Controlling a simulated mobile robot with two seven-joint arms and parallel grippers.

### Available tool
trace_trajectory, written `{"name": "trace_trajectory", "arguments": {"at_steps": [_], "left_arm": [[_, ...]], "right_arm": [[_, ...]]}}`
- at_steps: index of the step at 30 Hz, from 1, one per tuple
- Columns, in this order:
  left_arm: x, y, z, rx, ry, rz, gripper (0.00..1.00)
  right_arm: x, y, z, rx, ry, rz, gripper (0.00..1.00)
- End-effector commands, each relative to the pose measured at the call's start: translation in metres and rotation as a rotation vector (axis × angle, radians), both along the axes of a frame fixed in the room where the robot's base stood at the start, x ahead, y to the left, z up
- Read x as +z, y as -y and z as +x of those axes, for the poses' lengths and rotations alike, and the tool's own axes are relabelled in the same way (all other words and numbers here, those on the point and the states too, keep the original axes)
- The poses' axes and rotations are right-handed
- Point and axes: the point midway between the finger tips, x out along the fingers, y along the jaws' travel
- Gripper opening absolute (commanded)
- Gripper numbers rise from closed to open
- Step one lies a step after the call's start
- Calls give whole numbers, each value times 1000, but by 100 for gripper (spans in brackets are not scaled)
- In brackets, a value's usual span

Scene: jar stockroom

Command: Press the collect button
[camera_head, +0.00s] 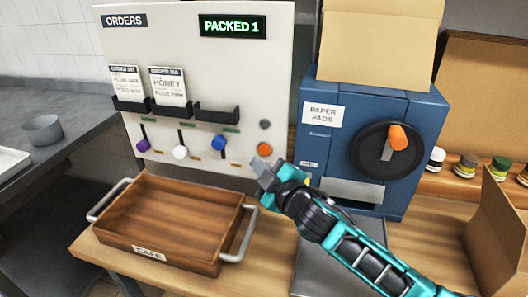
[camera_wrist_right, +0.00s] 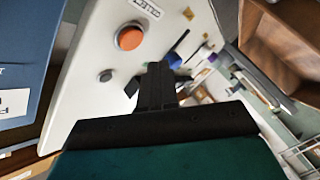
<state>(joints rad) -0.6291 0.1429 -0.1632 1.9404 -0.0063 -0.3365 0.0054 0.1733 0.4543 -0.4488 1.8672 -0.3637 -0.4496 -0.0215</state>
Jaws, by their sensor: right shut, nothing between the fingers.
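The collect button is an orange round button (camera_head: 264,149) low on the right side of the white orders panel (camera_head: 200,50). It also shows in the right wrist view (camera_wrist_right: 130,38), in a grey ring beside a label reading COLLECT. My right gripper (camera_head: 261,168) is shut and empty, just below the button in the head view. In the right wrist view its closed fingers (camera_wrist_right: 157,75) point toward the panel, to one side of the button. Whether the fingertips touch the panel cannot be told. My left gripper is not in view.
A wooden tray (camera_head: 136,252) with metal handles sits on the bench below the panel. A blue paper pads machine (camera_head: 330,170) with an orange-knobbed crank stands to the right. Blue, white and purple knobs (camera_head: 180,152) sit left of the button. Small jars (camera_head: 467,165) stand far right.

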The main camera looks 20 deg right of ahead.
Motion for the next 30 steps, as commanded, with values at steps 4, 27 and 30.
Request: {"name": "trace_trajectory", "arguments": {"at_steps": [4, 27, 30], "left_arm": [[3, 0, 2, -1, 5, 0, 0], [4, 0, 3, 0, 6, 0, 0], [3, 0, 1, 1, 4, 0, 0]], "right_arm": [[1, 8, 12, -1, 0, -1, 0], [0, 12, 17, 0, 0, 1, 0], [0, 12, 17, 0, 0, 1, 0]]}}
